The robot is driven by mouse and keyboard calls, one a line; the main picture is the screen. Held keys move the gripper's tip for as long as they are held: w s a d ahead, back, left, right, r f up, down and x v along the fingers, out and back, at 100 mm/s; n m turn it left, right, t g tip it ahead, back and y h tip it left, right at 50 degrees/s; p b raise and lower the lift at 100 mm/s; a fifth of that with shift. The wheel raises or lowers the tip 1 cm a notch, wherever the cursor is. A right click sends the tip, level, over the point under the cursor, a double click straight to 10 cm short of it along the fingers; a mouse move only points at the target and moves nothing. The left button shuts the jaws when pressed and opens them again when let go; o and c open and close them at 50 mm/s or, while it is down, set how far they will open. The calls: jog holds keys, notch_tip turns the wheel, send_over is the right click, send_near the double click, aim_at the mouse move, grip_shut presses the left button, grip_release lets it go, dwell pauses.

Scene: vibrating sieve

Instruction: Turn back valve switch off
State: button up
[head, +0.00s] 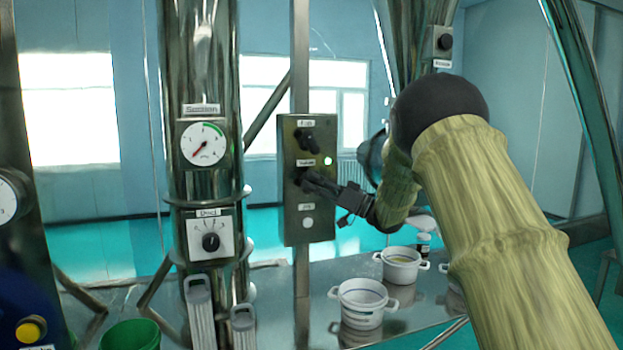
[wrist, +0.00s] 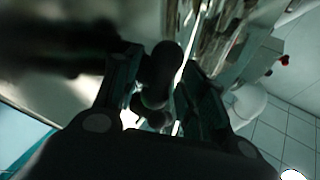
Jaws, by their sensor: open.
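A dark metal control box (head: 292,222) hangs on a post in the middle of the head view. It has a black switch (head: 305,139) at the top and a second dark switch in the middle, mostly hidden by my gripper (head: 312,181). The labels are too small to read surely, so I cannot tell which switch is the back valve. A small green lamp (head: 327,161) is lit beside the middle label. My gripper is open at the middle switch. In the wrist view, a dark rounded knob (wrist: 161,70) shows between the fingers; contact is unclear.
A white button (head: 308,223) sits low on the box. A steel column (head: 200,80) with a gauge (head: 205,143) and a dial (head: 211,242) stands to the left. White pots (head: 362,303) stand on the metal table below. Another knob box (head: 442,42) is at upper right.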

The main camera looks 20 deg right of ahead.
jog(key=shift+w+a+r, duration=0.1)
jog(key=shift+w+a, duration=0.15)
jog(key=shift+a, duration=0.05)
grip_shut()
